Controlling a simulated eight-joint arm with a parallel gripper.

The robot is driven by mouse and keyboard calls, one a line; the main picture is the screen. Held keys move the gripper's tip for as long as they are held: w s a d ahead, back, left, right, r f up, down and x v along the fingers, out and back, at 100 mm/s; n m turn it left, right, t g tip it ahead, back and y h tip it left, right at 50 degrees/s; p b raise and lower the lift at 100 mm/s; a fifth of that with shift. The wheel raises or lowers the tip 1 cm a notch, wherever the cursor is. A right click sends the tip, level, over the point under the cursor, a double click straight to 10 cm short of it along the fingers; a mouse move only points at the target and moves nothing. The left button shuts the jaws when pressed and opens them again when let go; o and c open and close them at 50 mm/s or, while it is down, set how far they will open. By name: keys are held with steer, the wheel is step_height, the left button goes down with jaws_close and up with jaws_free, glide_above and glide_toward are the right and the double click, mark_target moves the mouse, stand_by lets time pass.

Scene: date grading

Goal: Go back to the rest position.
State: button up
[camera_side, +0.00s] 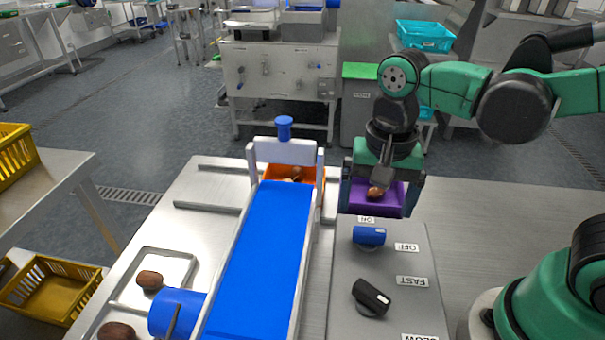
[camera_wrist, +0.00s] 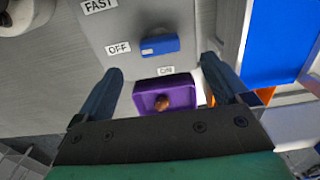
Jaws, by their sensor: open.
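My gripper (camera_side: 378,206) is open and points down above the far end of the control panel, with nothing between its fingers. In the side view its two fingers stand in front of the left and right ends of a purple bin (camera_side: 395,196). One brown date (camera_side: 375,193) lies in that bin. The wrist view shows the purple bin (camera_wrist: 182,88) and its date (camera_wrist: 162,103) beyond the gripper's palm, with the open fingers to either side. I cannot tell the exact height of the fingers above the bin.
A blue conveyor belt (camera_side: 262,250) under a pale gate runs left of the panel (camera_side: 410,260). An orange bin (camera_side: 309,174) with dates stands at its far end. The panel carries a blue knob (camera_side: 369,235) and a black knob (camera_side: 371,297). A brown date (camera_side: 149,280) lies in a shallow tray.

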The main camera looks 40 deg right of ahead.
steer(key=shift+r, duration=0.1)
steer(key=w+d+r+n+t, duration=0.2)
steer(key=w+d+n+t, duration=0.1)
steer(key=d+n+t, duration=0.2)
steer(key=n+t, duration=0.2)
steer(key=n, duration=0.2)
steer(key=shift+r, duration=0.1)
